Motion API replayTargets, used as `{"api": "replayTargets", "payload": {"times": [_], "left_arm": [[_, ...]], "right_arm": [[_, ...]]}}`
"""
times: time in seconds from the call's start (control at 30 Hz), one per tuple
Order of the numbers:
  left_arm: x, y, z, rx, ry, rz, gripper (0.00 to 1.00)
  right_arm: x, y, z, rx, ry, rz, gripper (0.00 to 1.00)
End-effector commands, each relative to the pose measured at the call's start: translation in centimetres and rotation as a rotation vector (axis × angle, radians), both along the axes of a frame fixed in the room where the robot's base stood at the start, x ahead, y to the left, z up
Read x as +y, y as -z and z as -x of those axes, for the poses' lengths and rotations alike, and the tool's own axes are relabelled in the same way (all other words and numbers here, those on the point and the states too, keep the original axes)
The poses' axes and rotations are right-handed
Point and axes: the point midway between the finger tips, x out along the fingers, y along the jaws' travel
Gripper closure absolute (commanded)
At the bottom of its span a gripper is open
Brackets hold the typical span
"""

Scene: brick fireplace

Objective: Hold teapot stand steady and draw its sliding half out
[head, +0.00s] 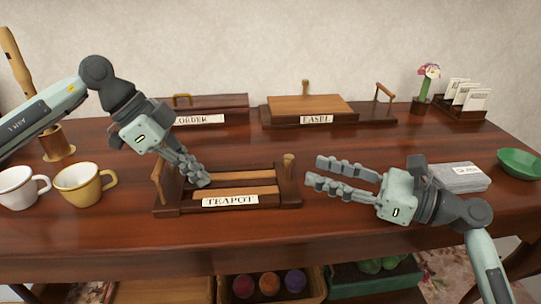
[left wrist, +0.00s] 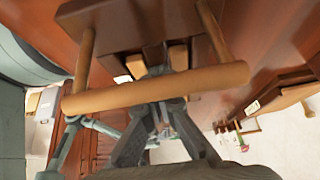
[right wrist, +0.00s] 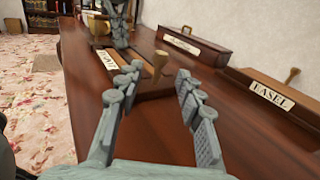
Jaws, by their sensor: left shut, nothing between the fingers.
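The teapot stand (head: 292,190) is a dark wooden frame with pale slats and a TEAPOT label, at the middle front of the table. A wooden handle bar (head: 160,182) stands at its left end and a round peg (head: 289,163) at its right. My left gripper (head: 203,180) is shut and empty, its tips low over the slats just right of the handle bar. In the left wrist view the bar (left wrist: 100,95) crosses in front of the fingers; contact cannot be told. My right gripper (head: 312,171) is open, right of the stand, its fingers pointing toward the peg (right wrist: 160,62) without enclosing it.
An EASEL stand (head: 385,112) and another labelled box (head: 230,104) are at the back. A white cup (head: 18,188) and a yellow cup (head: 78,186) stand left. A grey box (head: 460,180) and green bowl (head: 520,162) are right. The table front is clear.

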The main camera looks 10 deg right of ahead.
Motion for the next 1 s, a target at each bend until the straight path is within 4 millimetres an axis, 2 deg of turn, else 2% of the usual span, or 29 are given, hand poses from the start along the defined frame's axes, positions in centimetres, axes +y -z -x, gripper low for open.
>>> {"api": "replayTargets", "payload": {"times": [0.03,0.4,0.53,0.73,1.0], "left_arm": [[0.1,0.8,0.3,0.014,0.003,-0.012,1.0],[0.2,0.9,0.3,0.014,0.003,-0.012,1.0],[0.2,0.9,0.3,0.014,0.003,-0.012,1.0],[0.2,0.9,0.3,0.014,0.003,-0.012,1.0],[0.2,0.9,0.3,0.014,0.002,-0.012,1.0]], "right_arm": [[0.6,0.0,-0.4,-0.002,-0.001,-0.003,0.63],[6.6,-0.1,-4.4,-0.006,-0.003,-0.002,0.63],[8.2,-0.1,-5.5,-0.004,-0.001,-0.001,0.63],[9.4,0.0,-6.3,-0.004,-0.001,0.001,0.63],[9.5,0.0,-6.3,-0.003,-0.001,0.002,0.63]]}}
